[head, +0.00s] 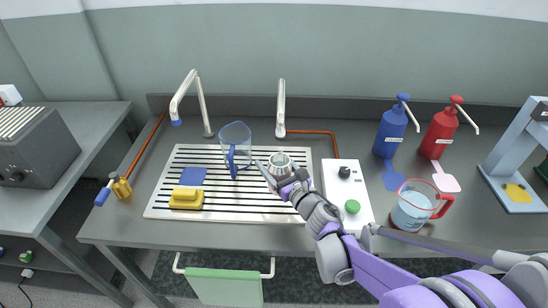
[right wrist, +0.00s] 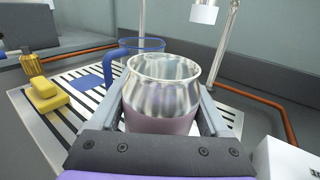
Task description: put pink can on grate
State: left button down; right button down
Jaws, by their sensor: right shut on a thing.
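The pink can (right wrist: 165,95) has a shiny silver neck, an open top and a dull pink lower body. My right gripper (head: 279,178) is shut on it, one finger on each side, and the can (head: 281,160) is upright over the right part of the grate. The grate (head: 230,209) is a pale panel with dark slots, set in the grey counter. The can's base is hidden by the gripper, so I cannot tell whether it touches the grate. My left gripper is not in view.
On the grate are a blue-handled jug (head: 236,142), a blue square (head: 192,176) and a yellow block (head: 186,198). A white control box (head: 347,190) stands right of the grate, with a red-handled jug (head: 411,208) further right.

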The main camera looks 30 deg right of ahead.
jog(key=shift+w+d+f+b, duration=0.2)
jog(key=shift+w+d+f, duration=0.4)
jog(key=shift+w, duration=0.4)
jog(key=shift+w+d+f+b, duration=0.25)
jog(key=shift+w+d+f, duration=0.35)
jog(key=shift+w, duration=0.45)
jog(key=shift+w+d+f+b, duration=0.2)
jog(key=shift+w+d+f, duration=0.4)
jog(key=shift+w, duration=0.4)
jog(key=shift+f, duration=0.15)
grip_release()
jog(key=shift+s+r, duration=0.2)
jog(key=shift+r, duration=0.05)
jog(key=s, duration=1.1)
jog(key=shift+s+d, duration=0.25)
jog(key=shift+s, duration=0.1)
